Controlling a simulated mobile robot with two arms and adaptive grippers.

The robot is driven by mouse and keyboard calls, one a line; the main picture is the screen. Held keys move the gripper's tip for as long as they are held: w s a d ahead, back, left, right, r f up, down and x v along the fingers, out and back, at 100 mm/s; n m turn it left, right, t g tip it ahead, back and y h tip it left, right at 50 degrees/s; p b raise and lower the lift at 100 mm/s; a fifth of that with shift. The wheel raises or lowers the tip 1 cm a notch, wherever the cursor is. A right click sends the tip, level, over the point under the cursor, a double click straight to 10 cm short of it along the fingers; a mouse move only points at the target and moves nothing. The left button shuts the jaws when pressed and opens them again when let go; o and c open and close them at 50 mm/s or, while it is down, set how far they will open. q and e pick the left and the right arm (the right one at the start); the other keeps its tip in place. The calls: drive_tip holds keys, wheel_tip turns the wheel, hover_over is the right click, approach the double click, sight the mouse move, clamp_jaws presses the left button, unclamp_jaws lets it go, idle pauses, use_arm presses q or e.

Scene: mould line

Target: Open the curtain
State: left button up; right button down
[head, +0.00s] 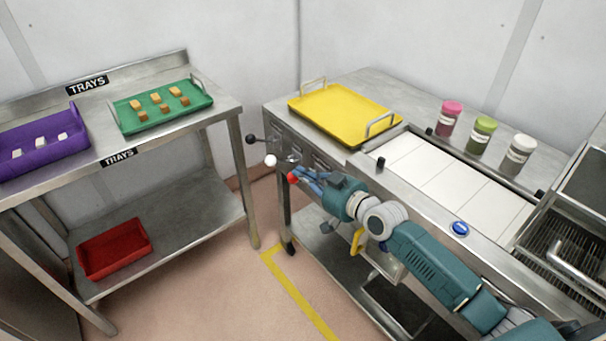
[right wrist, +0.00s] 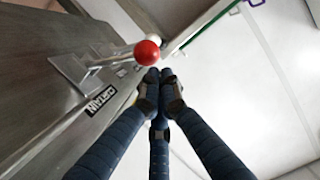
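A lever with a red ball knob (head: 293,177) sticks out from the end panel of the steel line. In the right wrist view the red knob (right wrist: 147,52) sits on a metal rod beside a label (right wrist: 101,99) that seems to read CURTAIN. My right gripper (head: 304,174) is right at the red knob. In the right wrist view its fingers (right wrist: 159,75) are drawn together, with the knob just ahead of the tips, not between them. I cannot tell whether they touch. No curtain can be made out. My left gripper is out of view.
A white-knob lever (head: 270,160) and a black-knob lever (head: 250,139) are close by on the same panel. A yellow tray (head: 345,112) lies on top of the line. A tray rack (head: 178,133) stands left, across a floor gap.

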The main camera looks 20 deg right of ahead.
drive_tip(key=shift+f, duration=0.1)
idle(0.3)
drive_tip(key=shift+s+a+f+n, duration=0.1)
drive_tip(key=shift+a+f+n, duration=0.05)
drive_tip(key=shift+a+n, duration=0.15)
